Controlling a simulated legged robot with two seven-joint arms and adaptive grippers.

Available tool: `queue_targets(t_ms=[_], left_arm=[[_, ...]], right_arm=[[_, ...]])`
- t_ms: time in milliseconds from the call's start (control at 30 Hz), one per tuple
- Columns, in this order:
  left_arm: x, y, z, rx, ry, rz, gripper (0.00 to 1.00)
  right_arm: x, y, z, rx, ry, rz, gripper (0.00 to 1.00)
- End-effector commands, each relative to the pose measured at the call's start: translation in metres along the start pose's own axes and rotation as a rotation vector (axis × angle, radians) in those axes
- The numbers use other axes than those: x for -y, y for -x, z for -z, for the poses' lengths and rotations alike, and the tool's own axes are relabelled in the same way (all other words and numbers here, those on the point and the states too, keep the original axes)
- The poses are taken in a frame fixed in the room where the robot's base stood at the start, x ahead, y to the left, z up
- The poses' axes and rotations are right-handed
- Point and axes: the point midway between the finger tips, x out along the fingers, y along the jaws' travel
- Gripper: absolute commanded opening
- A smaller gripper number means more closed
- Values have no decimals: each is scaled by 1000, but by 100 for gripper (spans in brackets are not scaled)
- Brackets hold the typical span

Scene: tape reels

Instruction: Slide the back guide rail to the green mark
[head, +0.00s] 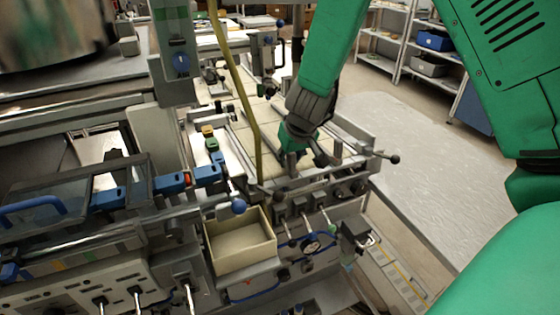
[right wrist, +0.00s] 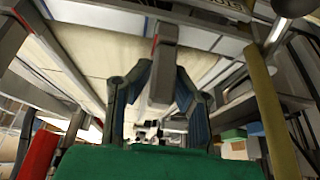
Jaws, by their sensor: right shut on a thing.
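My right gripper (head: 302,152) reaches down onto the machine bed in the head view, beside metal rails. In the right wrist view, my right gripper (right wrist: 162,76) has its two dark fingers on either side of a grey metal block, which appears to be part of the back guide rail (right wrist: 164,48); it is shut on it. A small red mark shows beside the block's upper end. A green patch (right wrist: 233,134) lies at lower right in the right wrist view; I cannot tell whether it is the green mark. My left gripper is not in view.
A yellow hose (head: 249,105) hangs close to the left of my right gripper. An empty cream bin (head: 240,246) sits at the machine's front. A lever with a black knob (head: 393,159) sticks out to the right.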

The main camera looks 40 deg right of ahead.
Motion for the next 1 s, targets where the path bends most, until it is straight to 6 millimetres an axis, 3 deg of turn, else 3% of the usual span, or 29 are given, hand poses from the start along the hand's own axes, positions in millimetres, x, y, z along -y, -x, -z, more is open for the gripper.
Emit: queue_targets(t_ms=[133,167,200,633,1000], left_arm=[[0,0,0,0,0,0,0],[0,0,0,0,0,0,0],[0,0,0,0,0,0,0],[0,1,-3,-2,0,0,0],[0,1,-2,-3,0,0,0]], right_arm=[[0,-1,-1,3,0,-3,0],[0,-1,-1,3,0,-3,27],[0,-1,-1,3,0,-3,36],[1,10,0,0,4,-1,36],[0,84,1,-2,2,-3,36]])
